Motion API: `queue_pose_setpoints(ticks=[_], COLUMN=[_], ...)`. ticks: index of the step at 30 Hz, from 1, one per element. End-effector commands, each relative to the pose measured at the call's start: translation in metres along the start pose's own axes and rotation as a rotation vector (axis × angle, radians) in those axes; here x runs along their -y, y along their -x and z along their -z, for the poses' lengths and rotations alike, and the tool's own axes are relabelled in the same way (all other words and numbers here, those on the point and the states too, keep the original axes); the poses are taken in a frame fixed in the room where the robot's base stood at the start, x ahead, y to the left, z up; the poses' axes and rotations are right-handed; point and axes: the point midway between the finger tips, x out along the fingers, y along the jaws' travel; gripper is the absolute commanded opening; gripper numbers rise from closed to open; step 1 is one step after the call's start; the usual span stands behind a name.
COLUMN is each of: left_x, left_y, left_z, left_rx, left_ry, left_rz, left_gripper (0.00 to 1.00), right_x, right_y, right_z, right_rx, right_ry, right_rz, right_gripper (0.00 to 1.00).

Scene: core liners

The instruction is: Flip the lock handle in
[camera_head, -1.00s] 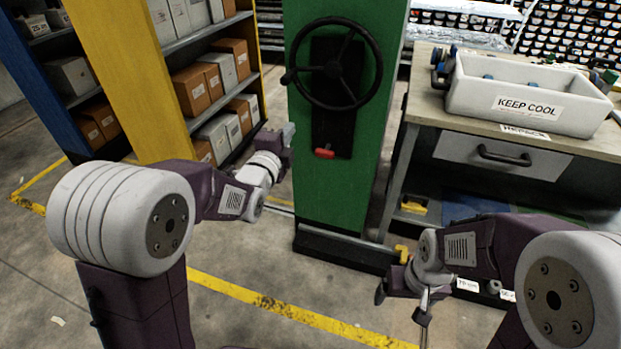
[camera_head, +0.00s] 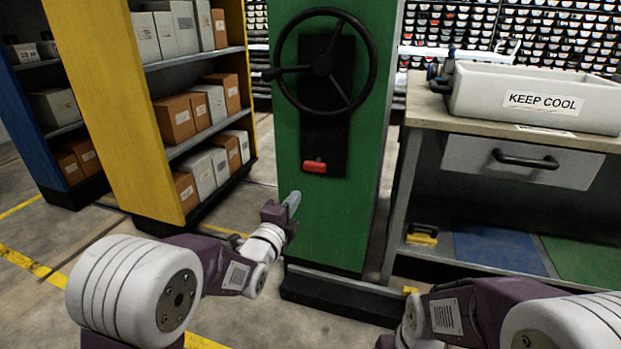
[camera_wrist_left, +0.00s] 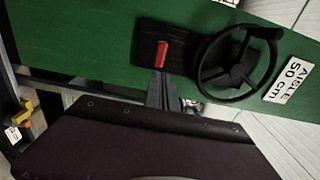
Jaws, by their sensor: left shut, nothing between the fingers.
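The lock handle is a red grip (camera_head: 315,166) at the bottom of a black plate (camera_head: 338,148) on the green shelf end panel (camera_head: 318,235). It also shows in the left wrist view as a red handle (camera_wrist_left: 162,54). A black handwheel (camera_head: 366,62) with a knob sits above it. My left gripper (camera_head: 292,203) is shut and empty, below and left of the red handle in the head view. In the left wrist view its fingertips (camera_wrist_left: 160,80) point toward the handle; contact cannot be told. My right arm is at the lower right, its fingers out of frame.
A workbench (camera_head: 460,122) with a white KEEP COOL bin (camera_head: 482,100) stands to the right. A yellow-ended shelf (camera_head: 120,120) with boxes stands to the left. A dark base (camera_head: 335,294) runs under the green panel.

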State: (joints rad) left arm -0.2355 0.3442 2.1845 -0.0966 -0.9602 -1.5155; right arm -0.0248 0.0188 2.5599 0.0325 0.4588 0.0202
Motion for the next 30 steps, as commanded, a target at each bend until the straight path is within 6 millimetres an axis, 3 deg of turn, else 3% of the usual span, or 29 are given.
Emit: queue_pose_setpoints(ticks=[5, 11, 12, 21, 30], left_x=[0.004, 0.006, -0.001, -0.004, -0.001], left_y=[-0.013, -0.054, -0.063, -0.122, -0.140], left_z=[0.000, 0.000, 0.000, 0.000, 0.000], left_rx=[0.000, 0.000, 0.000, 0.000, 0.000], left_ry=[0.000, 0.001, 0.001, 0.000, 0.000], left_rz=[-0.002, -0.003, 0.002, 0.002, 0.000], left_gripper=[0.00, 0.00, 0.00, 0.00, 0.00], right_x=[0.000, 0.001, 0.001, 0.000, 0.000], right_y=[0.011, 0.043, 0.031, 0.010, 0.006], right_z=[0.001, 0.004, 0.004, 0.001, 0.001], right_rx=[0.000, 0.000, -0.001, 0.001, 0.000], right_ry=[0.000, 0.000, 0.000, 0.000, 0.000], right_rz=[0.000, 0.000, 0.000, 0.000, 0.000], right_gripper=[0.85, 0.85, 0.85, 0.85, 0.85])
